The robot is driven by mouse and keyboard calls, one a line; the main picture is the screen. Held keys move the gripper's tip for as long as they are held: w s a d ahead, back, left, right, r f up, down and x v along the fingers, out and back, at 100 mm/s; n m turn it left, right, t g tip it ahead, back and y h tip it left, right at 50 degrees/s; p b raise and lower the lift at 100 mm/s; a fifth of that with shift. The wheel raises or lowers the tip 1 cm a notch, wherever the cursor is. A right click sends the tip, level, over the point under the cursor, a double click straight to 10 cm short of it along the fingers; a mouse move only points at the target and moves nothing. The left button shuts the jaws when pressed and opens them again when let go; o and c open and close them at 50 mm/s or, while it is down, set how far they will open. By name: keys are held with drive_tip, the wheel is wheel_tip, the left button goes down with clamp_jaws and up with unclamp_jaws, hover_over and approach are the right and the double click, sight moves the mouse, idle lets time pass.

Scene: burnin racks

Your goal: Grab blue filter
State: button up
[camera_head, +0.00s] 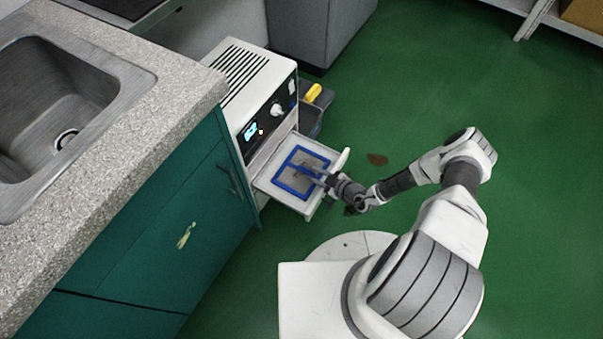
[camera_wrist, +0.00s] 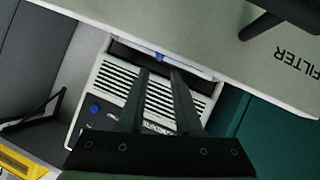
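The blue filter (camera_head: 277,184) is a rectangular blue frame with a crossbar and a greyish inside. It lies in the pulled-out white drawer (camera_head: 268,187) of a white machine (camera_head: 256,85). My gripper (camera_head: 324,179) is at the filter's right side in the head view, close to the crossbar's end; I cannot tell whether they touch. In the wrist view my gripper (camera_wrist: 161,71) has its two dark fingers apart, with nothing seen held between them. Only small blue bits, perhaps the filter's edge, show beyond the fingertips there.
A pale panel (camera_wrist: 200,35) marked FILTER with a dark handle spans the top of the wrist view. A teal cabinet (camera_head: 160,240) and a counter with a sink (camera_head: 70,85) stand left. Green floor is clear at right.

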sight(303, 169)
drive_tip(key=shift+b+x, duration=1.25)
drive_tip(key=shift+x, duration=2.25)
drive_tip(key=shift+f, duration=0.1)
drive_tip(key=shift+c, duration=0.2)
clamp_jaws()
